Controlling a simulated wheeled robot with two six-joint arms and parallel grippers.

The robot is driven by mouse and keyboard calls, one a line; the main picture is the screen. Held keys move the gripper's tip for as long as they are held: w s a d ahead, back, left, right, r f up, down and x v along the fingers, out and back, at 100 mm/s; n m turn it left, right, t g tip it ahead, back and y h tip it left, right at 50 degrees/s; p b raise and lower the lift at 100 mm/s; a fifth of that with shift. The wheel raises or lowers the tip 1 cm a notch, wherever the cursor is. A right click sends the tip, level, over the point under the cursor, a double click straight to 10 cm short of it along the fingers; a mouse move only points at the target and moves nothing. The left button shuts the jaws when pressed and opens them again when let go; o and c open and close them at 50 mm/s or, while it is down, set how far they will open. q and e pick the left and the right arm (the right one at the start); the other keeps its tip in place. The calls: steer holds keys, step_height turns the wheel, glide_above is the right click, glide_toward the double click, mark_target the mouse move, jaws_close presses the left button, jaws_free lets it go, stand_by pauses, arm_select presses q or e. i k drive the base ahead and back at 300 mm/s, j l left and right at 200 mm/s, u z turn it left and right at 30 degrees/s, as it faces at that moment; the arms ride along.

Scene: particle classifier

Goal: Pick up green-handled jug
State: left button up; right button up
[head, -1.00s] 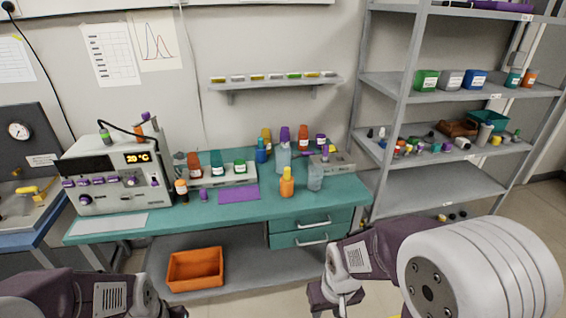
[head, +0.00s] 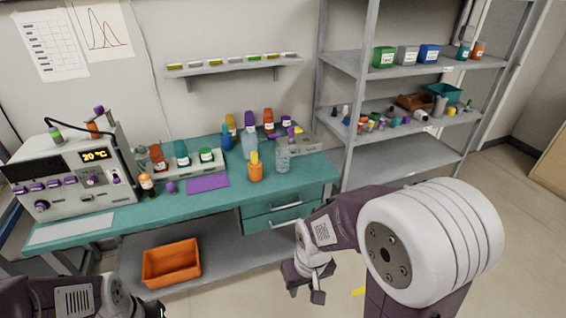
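I cannot make out a jug with a green handle in the head view. The nearest green items are a small green-lidded jar (head: 206,157) on the teal bench and a green box (head: 384,57) on the rack. My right gripper (head: 305,295) hangs over the floor in front of the bench drawers, with its fingers apart and nothing between them. My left arm comes in at the bottom left corner. Its gripper is cut off by the frame's lower edge, with at most a dark edge showing.
The teal bench (head: 110,215) holds an instrument, bottles and a purple mat (head: 208,183). An orange bin (head: 172,262) sits on its lower shelf. A grey rack (head: 400,172) with small items stands at right.

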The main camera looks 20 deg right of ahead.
mark_target(249, 143)
steer(key=i+l+u, duration=0.4)
steer(key=i+l, duration=0.2)
steer(key=i+l+u, duration=0.45)
steer(key=l, duration=0.4)
steer(key=i+l+u, duration=0.2)
steer(key=i+l, duration=0.15)
steer(key=l, duration=0.1)
